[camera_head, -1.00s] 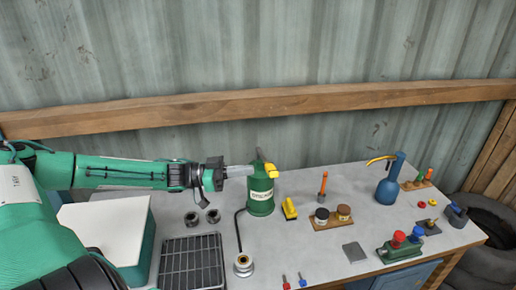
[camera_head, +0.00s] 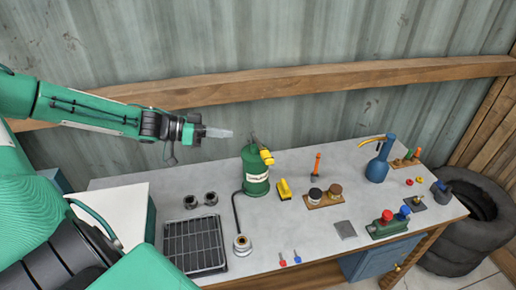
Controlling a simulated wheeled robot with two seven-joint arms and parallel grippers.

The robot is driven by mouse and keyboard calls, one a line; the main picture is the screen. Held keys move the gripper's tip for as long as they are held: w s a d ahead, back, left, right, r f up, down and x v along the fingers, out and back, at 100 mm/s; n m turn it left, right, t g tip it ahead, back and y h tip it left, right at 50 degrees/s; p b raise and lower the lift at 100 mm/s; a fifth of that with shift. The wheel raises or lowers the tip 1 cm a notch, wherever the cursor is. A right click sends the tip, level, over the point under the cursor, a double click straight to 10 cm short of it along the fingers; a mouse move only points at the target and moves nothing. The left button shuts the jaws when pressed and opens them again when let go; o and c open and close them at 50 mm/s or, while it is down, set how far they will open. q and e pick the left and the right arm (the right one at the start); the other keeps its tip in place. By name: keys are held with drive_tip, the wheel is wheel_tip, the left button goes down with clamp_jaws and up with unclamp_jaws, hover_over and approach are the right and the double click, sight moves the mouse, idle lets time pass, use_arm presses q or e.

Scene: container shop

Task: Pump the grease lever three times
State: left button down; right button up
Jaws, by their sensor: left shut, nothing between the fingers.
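The green grease pump (camera_head: 256,184) stands upright on the grey bench, with a pale label on its front. Its lever ends in a yellow handle (camera_head: 267,157) at the top right of the can. A dark hose (camera_head: 236,212) runs from it down to a round metal fitting (camera_head: 242,243). My left gripper (camera_head: 226,132) is shut and empty. It is in the air to the upper left of the pump, apart from the lever. My right gripper is not in view.
A black rack (camera_head: 194,246) and a white-topped box (camera_head: 112,214) are at the left. A yellow object (camera_head: 285,189), small jars (camera_head: 315,194) and a blue oil can (camera_head: 378,168) stand right of the pump. The wooden beam (camera_head: 300,89) crosses the wall behind.

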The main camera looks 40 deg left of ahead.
use_arm(q)
drive_tip(key=shift+d, duration=0.1)
drive_tip(key=w+d+f+b, duration=0.3)
drive_tip(key=w+d+f, duration=0.3)
drive_tip(key=d, duration=0.1)
drive_tip(key=shift+d, duration=0.2)
idle(1.2)
drive_tip(key=shift+f, duration=0.1)
idle(0.4)
